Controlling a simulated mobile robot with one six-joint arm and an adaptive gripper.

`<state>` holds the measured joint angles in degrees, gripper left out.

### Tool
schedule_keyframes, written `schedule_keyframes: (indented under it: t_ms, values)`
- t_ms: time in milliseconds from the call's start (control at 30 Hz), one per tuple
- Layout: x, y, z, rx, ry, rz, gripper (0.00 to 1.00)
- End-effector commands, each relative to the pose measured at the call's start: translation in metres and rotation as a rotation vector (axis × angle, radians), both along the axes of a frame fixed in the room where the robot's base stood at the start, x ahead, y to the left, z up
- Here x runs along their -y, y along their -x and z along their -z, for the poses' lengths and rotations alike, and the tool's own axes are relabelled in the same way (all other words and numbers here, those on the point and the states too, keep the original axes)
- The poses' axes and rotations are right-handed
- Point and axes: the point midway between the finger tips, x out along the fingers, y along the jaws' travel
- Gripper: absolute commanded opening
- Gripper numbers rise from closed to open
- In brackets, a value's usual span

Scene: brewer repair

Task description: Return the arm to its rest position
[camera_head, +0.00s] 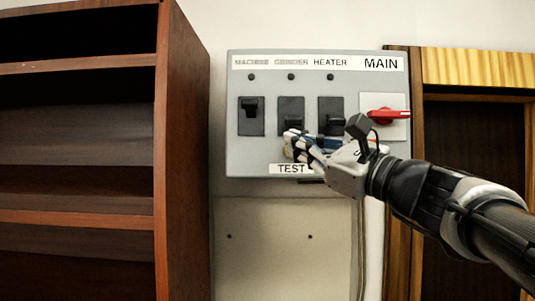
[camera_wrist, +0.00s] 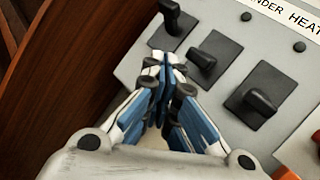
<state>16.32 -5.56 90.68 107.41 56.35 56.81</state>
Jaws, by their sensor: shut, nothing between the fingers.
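My gripper (camera_head: 294,143) is shut and empty, in front of the lower part of a grey switch panel (camera_head: 232,140), just above the TEST label (camera_head: 291,169). In the wrist view its closed fingertips (camera_wrist: 163,62) point at the panel near the black switches. My arm reaches in from the right. I cannot tell whether the fingertips touch the panel. Whatever lies behind the fingers above the TEST label is mostly hidden.
The panel has a machine switch (camera_head: 251,115), a grinder switch (camera_head: 291,112), a heater switch (camera_head: 331,112) and a red MAIN handle (camera_head: 383,116). A brown shelf (camera_head: 185,150) stands close on the left. A wooden cabinet frame (camera_head: 475,68) is on the right.

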Motion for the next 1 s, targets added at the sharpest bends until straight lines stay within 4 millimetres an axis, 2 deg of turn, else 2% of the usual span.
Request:
schedule_keyframes:
  t_ms: [567, 667, 767, 833, 967, 1000]
  values:
    - [0.0, 0.0, 0.0, 0.0, 0.0, 0.0, 0.0]
    - [-0.003, 0.001, 0.006, -0.002, 0.018, 0.0, 0.0]
    - [-0.014, 0.008, 0.035, -0.009, 0.109, 0.005, 0.0]
    - [-0.026, 0.017, 0.072, -0.018, 0.229, 0.007, 0.0]
    - [-0.048, 0.044, 0.163, -0.023, 0.534, -0.008, 0.0]
    - [-0.052, 0.054, 0.193, -0.02, 0.633, -0.021, 0.0]
